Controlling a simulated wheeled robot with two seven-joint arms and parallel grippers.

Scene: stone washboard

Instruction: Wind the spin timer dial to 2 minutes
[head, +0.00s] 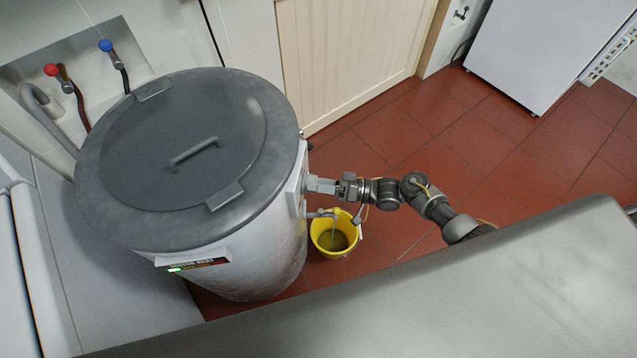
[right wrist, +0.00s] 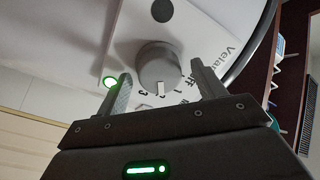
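The spin timer dial (right wrist: 158,66) is a grey round knob on a pale panel (right wrist: 110,45) in the right wrist view. A white mark on its rim points down in that picture, among printed numbers; its exact setting is too small to tell. My right gripper (right wrist: 161,72) is open, one finger on each side of the dial, with gaps visible. In the head view my right gripper (head: 318,185) is at the right side of the spin dryer (head: 255,250), by its side panel (head: 296,182); the dial is hidden there. My left gripper is not in view.
A yellow bucket (head: 322,240) stands under the dryer's spout, just below my right gripper. A grey worktop (head: 470,300) fills the front. Red and blue taps (head: 106,46) are at the back left. The red tiled floor (head: 450,125) is clear towards the white appliance (head: 540,45).

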